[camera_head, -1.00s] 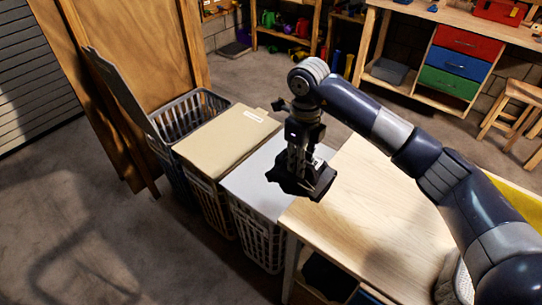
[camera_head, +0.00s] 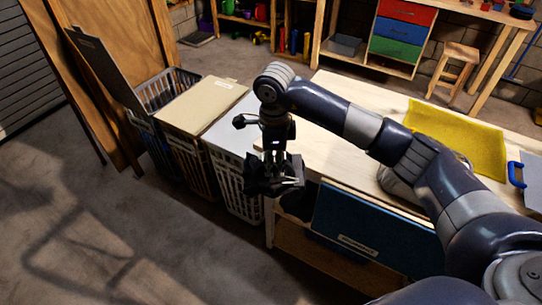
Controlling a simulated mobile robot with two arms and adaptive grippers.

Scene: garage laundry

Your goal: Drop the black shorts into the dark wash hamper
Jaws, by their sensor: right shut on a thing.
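My right gripper (camera_head: 276,172) is shut on the black shorts (camera_head: 258,182), a dark crumpled bundle held near the table's left corner. In the picture the bundle overlaps the front of the pale-lidded hamper; I cannot tell the exact gap. The dark hamper (camera_head: 150,92), leftmost of three in a row, has its grey lid (camera_head: 103,70) raised and its top open. The label telling which hamper is for dark wash is not readable. My left gripper is not in view.
The middle hamper has a shut beige lid (camera_head: 200,103); the right one has a shut pale grey lid (camera_head: 229,128). A wooden table (camera_head: 340,150) carries a yellow cloth (camera_head: 455,140). The floor at left (camera_head: 90,230) is clear.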

